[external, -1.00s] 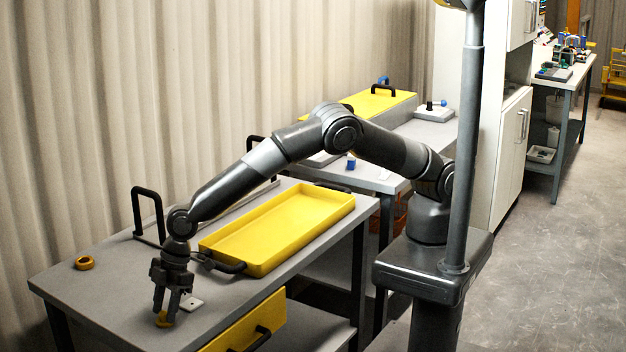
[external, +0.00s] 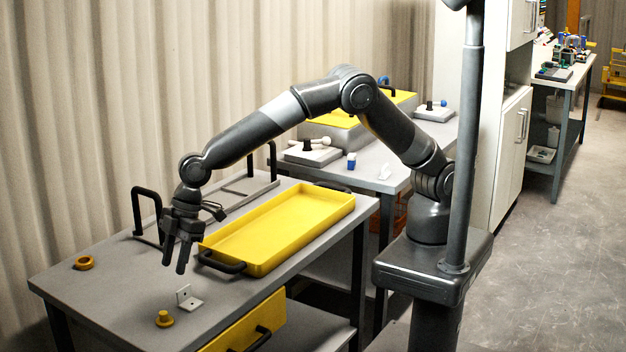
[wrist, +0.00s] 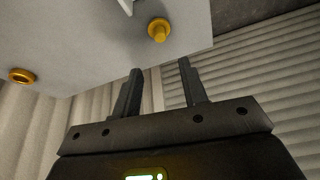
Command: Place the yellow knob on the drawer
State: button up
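The yellow knob (external: 164,318) stands on the grey table top near its front left corner. It also shows in the wrist view (wrist: 158,30), beyond the fingertips. My gripper (external: 176,265) is open and empty, above the table and higher than the knob, not touching it. Its two fingers stand apart in the wrist view (wrist: 160,67). The drawer has a yellow front (external: 236,330) with a black handle, below the table top's front edge. Its inside is hidden, and I cannot tell whether it is fully closed.
A yellow ring (external: 84,262) lies at the table's back left. A small pale angle bracket (external: 189,300) stands near the knob. A yellow tray (external: 277,235) with black handles fills the table's right part. A black upright handle (external: 147,210) rises at the back.

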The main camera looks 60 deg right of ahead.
jog(key=w+d+r+m+t, duration=0.1)
jog(key=w+d+r+m, duration=0.15)
jog(key=d+r, duration=0.4)
jog(key=w+d+r+m, duration=0.1)
jog(key=w+d+r, duration=0.25)
jog(key=d, duration=0.65)
jog(key=w+d+r+m+t, duration=0.15)
jog(key=w+d+r, duration=0.25)
jog(key=d, duration=0.5)
jog(key=s+d+r+m, duration=0.1)
jog(key=d+r+m, duration=0.15)
jog(key=d, duration=0.65)
jog(key=s+d+r+m, duration=0.2)
jog(key=d+r, duration=0.1)
jog(key=d, duration=0.6)
jog(key=s+d+f+m+t+h, duration=0.1)
jog(key=s+d+m+h, duration=0.1)
jog(key=s+d, duration=0.7)
jog(key=s+d+f+m+t+h, duration=0.1)
jog(key=s+d+m, duration=0.3)
jog(key=s+d, duration=0.5)
jog(key=d+f+h, duration=0.1)
jog(key=d, duration=0.4)
jog(key=shift+d+m, duration=0.2)
jog(key=shift+m, duration=0.15)
jog(key=shift+o, duration=0.4)
jog(key=shift+s+t, duration=0.1)
jog(key=shift+t, duration=0.15)
